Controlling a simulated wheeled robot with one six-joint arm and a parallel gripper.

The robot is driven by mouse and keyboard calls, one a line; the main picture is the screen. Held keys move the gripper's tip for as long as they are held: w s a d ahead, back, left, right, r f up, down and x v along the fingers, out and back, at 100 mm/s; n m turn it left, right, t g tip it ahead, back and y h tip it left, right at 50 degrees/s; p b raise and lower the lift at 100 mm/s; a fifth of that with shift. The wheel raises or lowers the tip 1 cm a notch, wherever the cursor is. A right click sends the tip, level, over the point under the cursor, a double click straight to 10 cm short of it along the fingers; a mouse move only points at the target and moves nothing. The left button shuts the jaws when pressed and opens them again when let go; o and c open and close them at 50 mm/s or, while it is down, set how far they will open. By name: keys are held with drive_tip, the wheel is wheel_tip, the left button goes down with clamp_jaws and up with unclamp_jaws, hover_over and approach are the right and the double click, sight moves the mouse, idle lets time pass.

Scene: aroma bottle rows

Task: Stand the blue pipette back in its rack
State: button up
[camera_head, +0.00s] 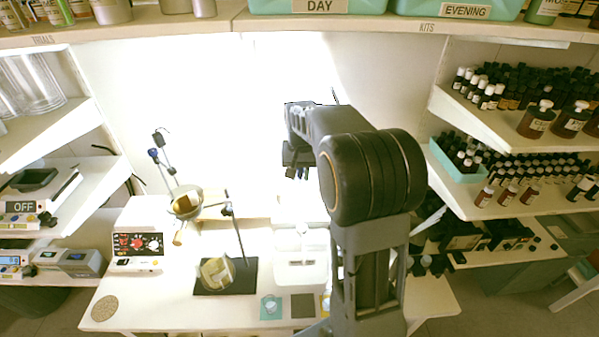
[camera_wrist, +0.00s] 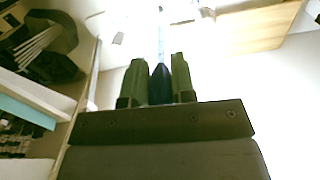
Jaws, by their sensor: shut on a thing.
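My gripper (camera_wrist: 160,75) is shut on the blue pipette (camera_wrist: 161,84). In the wrist view its dark blue bulb sits between the two fingers and its pale, clear stem runs away from them towards the top edge. In the head view my gripper (camera_head: 298,171) is above the back of the white bench, partly behind my own arm, against a very bright wall. The pipette cannot be made out clearly there. I cannot pick out the rack in either view; glare and my arm cover part of the bench.
The bench (camera_head: 130,312) holds a control box (camera_head: 138,245), a stand with a bowl (camera_head: 186,204), a dark plate with a round glass vessel (camera_head: 217,272) and a white device (camera_head: 300,270). Bottle shelves (camera_head: 500,128) stand at right, glass jars (camera_head: 30,85) at left.

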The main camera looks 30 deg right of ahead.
drive_tip(key=shift+s+f, duration=0.1)
drive_tip(key=shift+f, duration=0.05)
drive_tip(key=shift+f+b, duration=1.35)
drive_tip(key=shift+f, duration=0.45)
drive_tip(key=shift+f+b, duration=0.4)
drive_tip(key=shift+f, duration=0.2)
drive_tip(key=shift+f+b, duration=0.8)
drive_tip(key=shift+f, duration=0.35)
drive_tip(key=shift+f, duration=0.35)
drive_tip(key=shift+f+b, duration=0.75)
drive_tip(key=shift+f, duration=0.05)
